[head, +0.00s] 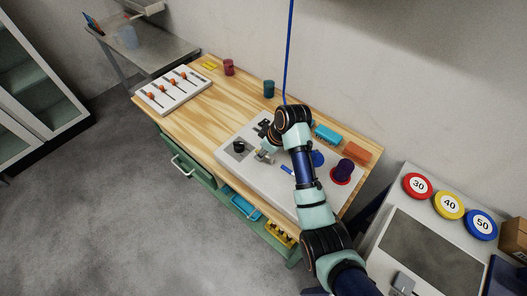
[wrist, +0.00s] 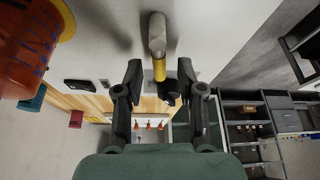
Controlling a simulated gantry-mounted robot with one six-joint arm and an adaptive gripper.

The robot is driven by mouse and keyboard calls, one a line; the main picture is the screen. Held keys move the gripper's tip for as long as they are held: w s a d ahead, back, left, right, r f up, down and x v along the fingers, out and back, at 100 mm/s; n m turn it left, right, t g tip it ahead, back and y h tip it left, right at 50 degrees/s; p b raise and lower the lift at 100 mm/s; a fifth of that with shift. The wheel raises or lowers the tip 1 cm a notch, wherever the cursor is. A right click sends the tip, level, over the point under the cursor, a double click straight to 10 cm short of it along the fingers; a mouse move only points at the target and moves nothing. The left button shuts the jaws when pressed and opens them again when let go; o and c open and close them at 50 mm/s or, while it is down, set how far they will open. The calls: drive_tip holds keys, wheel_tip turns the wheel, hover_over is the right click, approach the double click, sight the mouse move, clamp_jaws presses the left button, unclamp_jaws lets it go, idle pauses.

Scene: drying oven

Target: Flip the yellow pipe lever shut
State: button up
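In the wrist view, a yellow piece (wrist: 159,69), apparently the pipe lever, shows between my fingertips. It joins a pale grey rounded bar (wrist: 157,35) above it in the picture, and a dark part (wrist: 170,92) sits just below. My gripper (wrist: 160,72) is open, with one black finger on each side of the yellow piece and gaps visible; I see no clear contact. In the head view, my gripper (head: 265,156) is low over the pale panel (head: 228,164) on the bench. The lever cannot be made out there, as my arm covers much of that area.
A black knob (head: 239,147) stands left of my gripper. Teal (head: 327,134) and orange (head: 356,152) blocks lie behind. A switch board (head: 173,91) sits far left, with bare wood (head: 215,112) between.

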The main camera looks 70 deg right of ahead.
clamp_jaws()
drive_tip(key=shift+r+m+p, duration=0.3)
drive_tip(key=shift+r+p, duration=0.1)
drive_tip(key=shift+p, duration=0.85)
drive_tip(key=shift+d+f+m+h+p, duration=0.25)
drive_tip(key=shift+m+p, duration=0.25)
drive_tip(key=shift+p, duration=0.45)
drive_tip(key=shift+f, duration=0.1)
unclamp_jaws()
